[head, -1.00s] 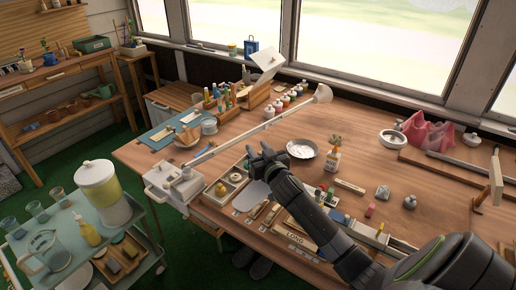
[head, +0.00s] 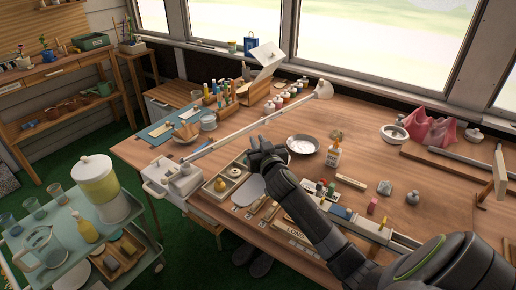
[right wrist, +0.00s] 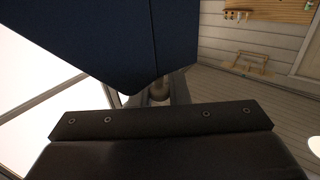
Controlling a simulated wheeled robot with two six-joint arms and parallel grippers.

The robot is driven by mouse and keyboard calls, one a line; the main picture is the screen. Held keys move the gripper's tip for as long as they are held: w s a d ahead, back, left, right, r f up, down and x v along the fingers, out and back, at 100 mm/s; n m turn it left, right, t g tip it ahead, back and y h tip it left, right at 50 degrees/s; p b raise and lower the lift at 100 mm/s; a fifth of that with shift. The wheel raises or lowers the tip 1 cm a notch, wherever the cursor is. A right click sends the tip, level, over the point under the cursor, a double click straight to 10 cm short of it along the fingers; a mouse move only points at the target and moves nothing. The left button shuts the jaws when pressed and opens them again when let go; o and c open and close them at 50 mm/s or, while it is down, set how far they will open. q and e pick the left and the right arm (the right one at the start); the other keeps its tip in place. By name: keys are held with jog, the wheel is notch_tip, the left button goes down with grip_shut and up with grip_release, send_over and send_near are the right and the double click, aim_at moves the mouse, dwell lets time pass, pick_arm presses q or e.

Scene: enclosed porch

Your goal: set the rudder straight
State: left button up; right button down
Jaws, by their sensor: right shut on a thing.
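My right gripper (head: 259,147) is over the worktable, just right of a long white lamp arm (head: 225,137) in the head view. Its fingertips are small and dark there, and what they hold is hidden. In the right wrist view, a dark blue flat-sided piece (right wrist: 110,40) with a slanted lower edge fills the top, close to the camera. A dark plate with screws, part of my gripper (right wrist: 160,120), lies below it. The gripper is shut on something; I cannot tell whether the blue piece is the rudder. No rudder is clearly recognisable in the head view. My left gripper is not in view.
A trolley (head: 75,215) with a drink dispenser (head: 100,187) stands at lower left.

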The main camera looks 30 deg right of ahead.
jog(key=m+g+h+b, duration=0.1)
jog(key=h, duration=0.1)
jog(key=m+h+b, duration=0.1)
jog(key=h+b, duration=0.1)
jog(key=m+g+h+b, duration=0.1)
jog(key=m, duration=0.1)
jog(key=shift+s+d+g+h+b, duration=0.15)
jog(key=shift+d+g+h+b, duration=0.15)
jog(key=shift+h+b, duration=0.1)
jog(key=c, duration=1.4)
grip_release()
jog(key=shift+c, duration=0.2)
